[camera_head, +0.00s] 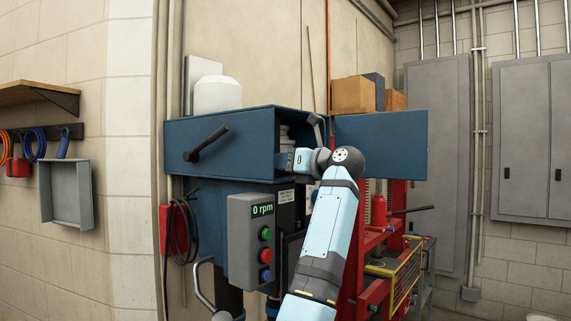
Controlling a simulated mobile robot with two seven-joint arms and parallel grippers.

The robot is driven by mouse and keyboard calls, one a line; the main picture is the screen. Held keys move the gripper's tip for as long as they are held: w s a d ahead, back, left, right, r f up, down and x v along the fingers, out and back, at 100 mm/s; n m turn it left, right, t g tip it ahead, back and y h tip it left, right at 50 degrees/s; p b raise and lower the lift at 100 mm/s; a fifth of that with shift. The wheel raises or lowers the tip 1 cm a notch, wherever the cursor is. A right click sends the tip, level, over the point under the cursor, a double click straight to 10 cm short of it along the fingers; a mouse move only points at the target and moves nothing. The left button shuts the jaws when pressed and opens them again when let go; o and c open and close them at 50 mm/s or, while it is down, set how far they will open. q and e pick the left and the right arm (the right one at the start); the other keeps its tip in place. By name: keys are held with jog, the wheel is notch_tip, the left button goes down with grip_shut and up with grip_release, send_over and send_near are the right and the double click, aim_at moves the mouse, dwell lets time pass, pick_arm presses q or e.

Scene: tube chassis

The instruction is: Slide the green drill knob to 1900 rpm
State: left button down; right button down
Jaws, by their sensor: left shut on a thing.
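The blue drill housing (222,142) stands open at its right end. My left gripper (284,160) is at this opening, shut on a part at the pulley that its fingers mostly hide. A grey stepped pulley (285,132) shows just above the fingers. The green knob (265,233) is on the grey control box (240,262), below and apart from my left gripper. The box's display (262,210) reads 0 rpm. My right gripper is not in view.
A red button (265,255) and a blue button (265,275) sit below the green knob. The blue open door (385,145) extends right behind my left arm. A dark lever (206,143) sticks out of the housing front. A red machine (380,260) stands at the right.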

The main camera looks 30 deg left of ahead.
pick_arm(q)
notch_tip(320, 180, up, 8)
jog(key=p, duration=0.4)
jog(key=shift+r, duration=0.35)
jog(key=c, duration=0.9)
grip_release()
jog(key=shift+d+f, duration=0.2)
jog(key=d+b, duration=0.1)
jog(key=d, duration=0.3)
jog(key=d+b, duration=0.1)
jog(key=d, duration=0.4)
jog(key=s+d, duration=0.1)
jog(key=d, duration=0.3)
jog(key=shift+d+r+b, duration=0.1)
jog(key=shift+d+b, duration=0.1)
jog(key=shift+b, duration=0.2)
